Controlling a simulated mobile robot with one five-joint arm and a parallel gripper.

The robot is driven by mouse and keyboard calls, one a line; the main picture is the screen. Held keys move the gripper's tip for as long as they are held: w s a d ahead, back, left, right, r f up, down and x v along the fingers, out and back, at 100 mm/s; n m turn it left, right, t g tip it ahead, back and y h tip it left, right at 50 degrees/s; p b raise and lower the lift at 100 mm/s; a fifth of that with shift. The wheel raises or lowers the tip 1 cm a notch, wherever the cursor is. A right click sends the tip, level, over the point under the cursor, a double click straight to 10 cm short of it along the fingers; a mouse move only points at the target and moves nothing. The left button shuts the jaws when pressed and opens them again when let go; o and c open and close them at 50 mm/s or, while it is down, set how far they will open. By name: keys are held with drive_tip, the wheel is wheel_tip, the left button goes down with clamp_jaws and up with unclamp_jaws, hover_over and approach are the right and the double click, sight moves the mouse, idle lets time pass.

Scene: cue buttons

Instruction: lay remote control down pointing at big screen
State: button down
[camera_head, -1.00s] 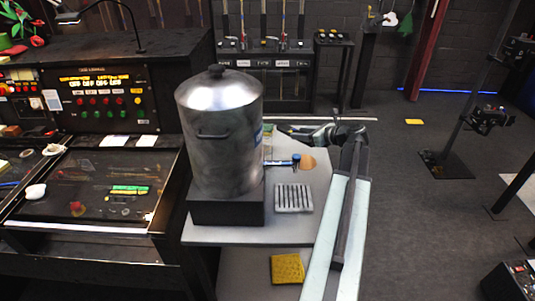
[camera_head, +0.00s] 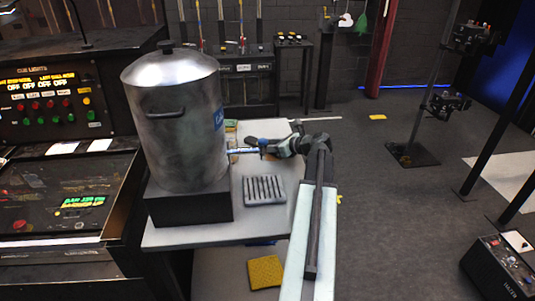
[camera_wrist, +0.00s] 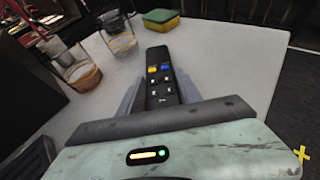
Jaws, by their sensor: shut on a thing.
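The remote control (camera_wrist: 160,82) is a slim black bar with blue, yellow and white buttons. In the wrist view it points away from me, between the fingers of my gripper (camera_wrist: 160,92), which is shut on it. The white tabletop shows beyond and beside it; I cannot tell whether the remote touches the table. In the head view my gripper (camera_head: 272,147) is low over the right part of the table (camera_head: 190,234), right of the big metal pot; the remote is not clear there. I cannot make out the big screen for certain in either view.
The metal pot (camera_head: 178,125) stands on a black block (camera_head: 188,207). A grey slotted plate (camera_head: 264,190) lies in front of my gripper. Glass jars (camera_wrist: 82,73) and a green-yellow sponge (camera_wrist: 161,20) stand near the remote. A yellow cloth (camera_head: 265,272) lies on a lower shelf.

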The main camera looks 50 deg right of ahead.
drive_tip(key=c, duration=0.8)
unclamp_jaws()
